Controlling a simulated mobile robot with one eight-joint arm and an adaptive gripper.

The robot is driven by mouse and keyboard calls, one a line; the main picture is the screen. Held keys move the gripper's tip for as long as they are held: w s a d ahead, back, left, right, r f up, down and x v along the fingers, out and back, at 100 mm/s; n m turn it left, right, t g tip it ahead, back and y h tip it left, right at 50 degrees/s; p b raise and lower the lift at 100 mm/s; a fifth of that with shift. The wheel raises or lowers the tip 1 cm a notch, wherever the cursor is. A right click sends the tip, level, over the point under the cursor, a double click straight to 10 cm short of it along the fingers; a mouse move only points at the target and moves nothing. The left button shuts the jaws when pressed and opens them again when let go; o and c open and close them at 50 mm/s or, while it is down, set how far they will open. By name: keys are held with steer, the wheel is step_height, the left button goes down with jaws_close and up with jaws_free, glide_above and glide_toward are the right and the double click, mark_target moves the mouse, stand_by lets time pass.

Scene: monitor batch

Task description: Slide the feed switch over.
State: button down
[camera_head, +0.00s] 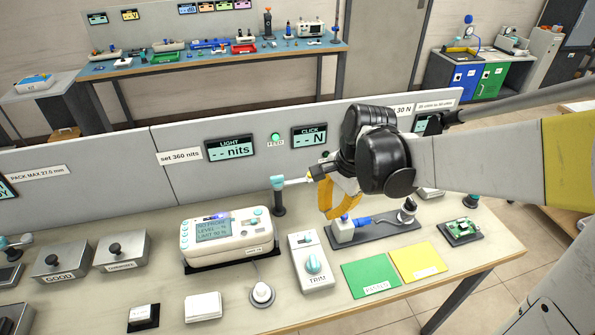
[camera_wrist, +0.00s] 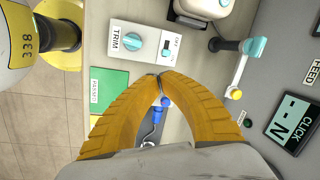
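The trim box (camera_head: 311,277) is a white unit on the bench with a turquoise knob. My gripper (camera_head: 332,212) is above the bench, right of the trim box. Its orange fingers meet at the tips in the wrist view (camera_wrist: 160,76), with nothing between them, below the switch in the picture and apart from it.
A blue-headed part (camera_head: 343,228) on a dark mat lies under my gripper. A turquoise-topped post (camera_head: 278,195) with an arm stands nearby. A white meter (camera_head: 226,235) is left of the trim box. Green (camera_head: 370,278) and yellow (camera_head: 415,261) pads lie right.

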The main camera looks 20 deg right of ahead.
mark_target(318, 240)
steer(key=w+f+m, duration=0.1)
steer(key=d+f+m+g+p, duration=0.1)
steer(key=m, duration=0.1)
steer(key=w+d+f+m+y, duration=0.1)
steer(key=shift+w+f+m+g+p, duration=0.3)
steer(key=shift+w+f+g+p, duration=0.05)
steer(key=shift+g, duration=0.05)
steer(key=shift+a+f, duration=0.1)
steer(key=b+x, duration=0.4)
steer(key=x, duration=0.5)
steer(key=shift+a+f, duration=0.1)
steer(key=shift+f, duration=0.3)
